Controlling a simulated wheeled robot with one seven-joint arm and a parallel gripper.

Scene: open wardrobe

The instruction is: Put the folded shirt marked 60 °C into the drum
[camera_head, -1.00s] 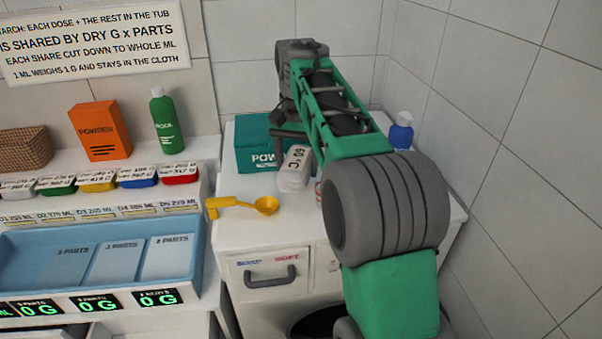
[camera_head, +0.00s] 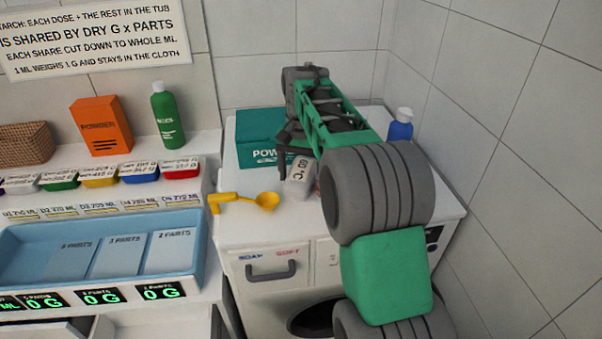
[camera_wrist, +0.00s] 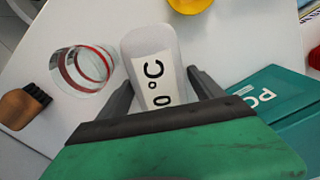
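The folded shirt (camera_head: 299,176) is a small pale grey roll with a white label, lying on top of the washing machine. Its label reads as 60 °C in the head view; in the wrist view the shirt (camera_wrist: 150,45) shows "0 °C", the rest hidden by my gripper. My gripper (camera_wrist: 160,80) is open, with one finger on each side of the shirt. I cannot tell whether the fingers touch it. In the head view my gripper (camera_head: 288,142) is partly hidden beside the shirt. The drum opening (camera_head: 314,318) is dark, low in the machine's front, partly behind my arm.
A teal powder box (camera_head: 262,138) stands behind the shirt, and a yellow scoop (camera_head: 245,201) lies to its left. A clear red-ringed glass (camera_wrist: 84,68) and a wooden brush (camera_wrist: 22,107) are close by. A blue bottle (camera_head: 401,126) stands at the right, near the tiled wall.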

